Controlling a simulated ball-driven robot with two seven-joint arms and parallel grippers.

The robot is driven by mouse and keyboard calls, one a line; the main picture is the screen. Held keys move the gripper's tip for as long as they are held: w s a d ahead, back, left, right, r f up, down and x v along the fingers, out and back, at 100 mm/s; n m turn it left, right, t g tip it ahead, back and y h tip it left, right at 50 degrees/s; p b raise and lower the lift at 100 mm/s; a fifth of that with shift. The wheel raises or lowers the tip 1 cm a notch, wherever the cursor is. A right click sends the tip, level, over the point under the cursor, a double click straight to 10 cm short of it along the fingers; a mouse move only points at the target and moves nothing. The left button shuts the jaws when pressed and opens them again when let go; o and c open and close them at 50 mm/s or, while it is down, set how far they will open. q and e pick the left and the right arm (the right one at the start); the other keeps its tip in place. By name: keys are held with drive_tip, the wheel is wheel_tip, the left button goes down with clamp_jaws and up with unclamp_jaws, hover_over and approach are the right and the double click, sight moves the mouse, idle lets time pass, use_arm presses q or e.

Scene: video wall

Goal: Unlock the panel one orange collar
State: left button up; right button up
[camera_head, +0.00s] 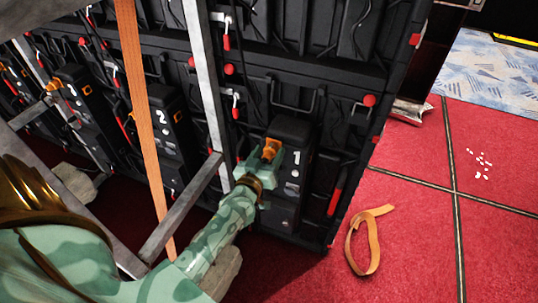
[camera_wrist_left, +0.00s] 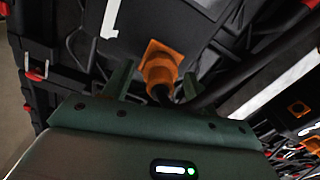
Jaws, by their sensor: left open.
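The orange collar (camera_head: 271,148) sits on the black module of panel one (camera_head: 291,185), beside the white number 1. In the left wrist view the orange collar (camera_wrist_left: 160,66) has a square flange and a round body, with a black cable leaving it towards me. My left gripper (camera_head: 259,163) is open at the collar. In the left wrist view its green fingers (camera_wrist_left: 155,82) stand on either side of the collar, with gaps showing. I cannot tell whether either finger touches it. My right gripper is not in view.
Panel two (camera_head: 164,135) stands to the left. Grey frame bars (camera_head: 182,208) and a hanging orange strap (camera_head: 143,110) cross in front of the wall. A looped orange strap (camera_head: 369,240) and white bits (camera_head: 481,165) lie on the red floor (camera_head: 425,260) at right, which is otherwise mostly clear.

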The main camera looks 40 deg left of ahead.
use_arm(q)
drive_tip(key=shift+w, duration=0.15)
drive_tip(key=c, duration=1)
